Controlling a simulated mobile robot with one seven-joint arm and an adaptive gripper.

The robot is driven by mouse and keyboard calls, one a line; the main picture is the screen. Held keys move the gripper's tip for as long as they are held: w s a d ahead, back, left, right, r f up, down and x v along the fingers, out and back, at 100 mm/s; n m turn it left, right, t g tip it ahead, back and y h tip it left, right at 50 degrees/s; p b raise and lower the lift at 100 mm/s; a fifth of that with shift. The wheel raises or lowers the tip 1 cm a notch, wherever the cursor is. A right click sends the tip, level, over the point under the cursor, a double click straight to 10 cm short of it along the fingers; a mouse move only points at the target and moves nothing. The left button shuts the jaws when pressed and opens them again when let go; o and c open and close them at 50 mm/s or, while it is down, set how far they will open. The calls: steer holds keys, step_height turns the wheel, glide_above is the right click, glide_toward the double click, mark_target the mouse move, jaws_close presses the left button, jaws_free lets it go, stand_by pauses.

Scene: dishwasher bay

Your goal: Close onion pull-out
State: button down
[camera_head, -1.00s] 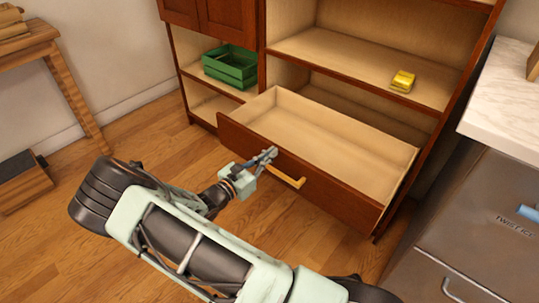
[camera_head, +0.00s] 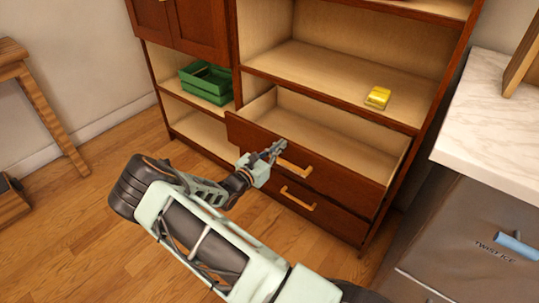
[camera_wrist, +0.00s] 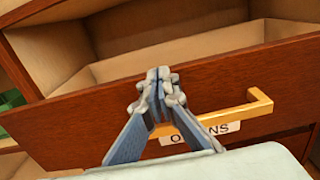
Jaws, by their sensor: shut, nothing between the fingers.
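The onion pull-out (camera_head: 340,188) is a dark red-brown drawer with a pale wooden inside, partly open and empty as far as I can see. In the wrist view its front (camera_wrist: 70,120) carries a yellow bar handle (camera_wrist: 235,117) and a white label, partly hidden by my fingers, ending in "NS". My gripper (camera_head: 276,149) is shut and empty.
A second drawer (camera_head: 310,207) below is shut. A green crate (camera_head: 206,84) stands on a shelf at the left, and a yellow packet (camera_head: 377,97) lies on the shelf above the pull-out. A counter (camera_head: 490,120) over a grey unit stands close at the right.

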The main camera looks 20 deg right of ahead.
steer(key=x, duration=1)
steer(key=shift+w+d+b, duration=0.25)
steer(key=shift+b, duration=0.2)
steer(key=shift+r, duration=0.15)
steer(key=shift+a, duration=0.1)
